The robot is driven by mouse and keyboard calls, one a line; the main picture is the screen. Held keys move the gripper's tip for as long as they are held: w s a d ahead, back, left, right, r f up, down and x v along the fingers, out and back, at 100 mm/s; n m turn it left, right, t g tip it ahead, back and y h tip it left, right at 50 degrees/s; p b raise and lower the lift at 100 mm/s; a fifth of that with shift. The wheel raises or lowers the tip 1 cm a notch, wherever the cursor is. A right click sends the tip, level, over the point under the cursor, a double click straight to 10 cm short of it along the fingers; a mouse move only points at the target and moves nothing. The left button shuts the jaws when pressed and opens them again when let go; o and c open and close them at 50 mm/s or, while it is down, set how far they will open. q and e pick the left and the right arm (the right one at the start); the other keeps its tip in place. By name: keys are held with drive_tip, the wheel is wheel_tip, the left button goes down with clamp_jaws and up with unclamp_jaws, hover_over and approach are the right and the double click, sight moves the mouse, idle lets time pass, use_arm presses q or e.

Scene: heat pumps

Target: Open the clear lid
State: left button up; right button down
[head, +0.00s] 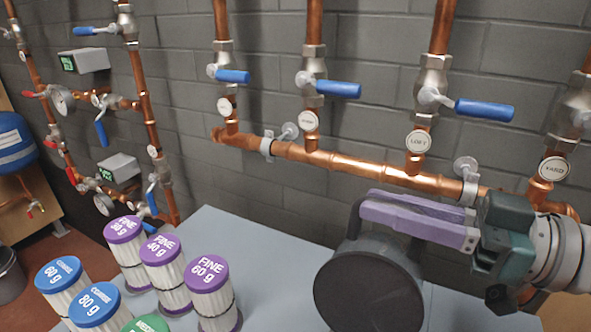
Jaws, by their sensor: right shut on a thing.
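My right gripper (365,212) comes in from the right, its purple fingers pointing left above the table. The fingers are close together, shut on a thin dark grey piece at their tips. That piece rises from behind a large dark round body (368,292) on the table, and I cannot tell whether it is part of the lid. No plainly clear lid can be made out, and the gripper and the dark body hide part of that area. My left gripper is not in view.
Several white canisters with purple, blue and green tops, such as the FINE 60 g one (207,275), stand at the left of the grey table (270,240). Copper pipes (330,160) with blue-handled valves run along the block wall behind. Table space between canisters and dark body is clear.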

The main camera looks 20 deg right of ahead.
sight(380, 255)
idle(0.5)
idle(0.4)
drive_tip(key=s+a+r+n+p, duration=0.1)
drive_tip(key=p, duration=0.2)
drive_tip(key=shift+s+a+r, duration=0.25)
drive_tip(key=shift+a+r, duration=0.1)
drive_tip(key=shift+a, duration=0.05)
drive_tip(key=shift+s+a+f+p, duration=0.15)
drive_tip(key=shift+s+a+p, duration=0.2)
drive_tip(key=shift+a+p, duration=0.05)
drive_tip(key=c, duration=0.8)
unclamp_jaws()
drive_tip(key=shift+c, duration=0.2)
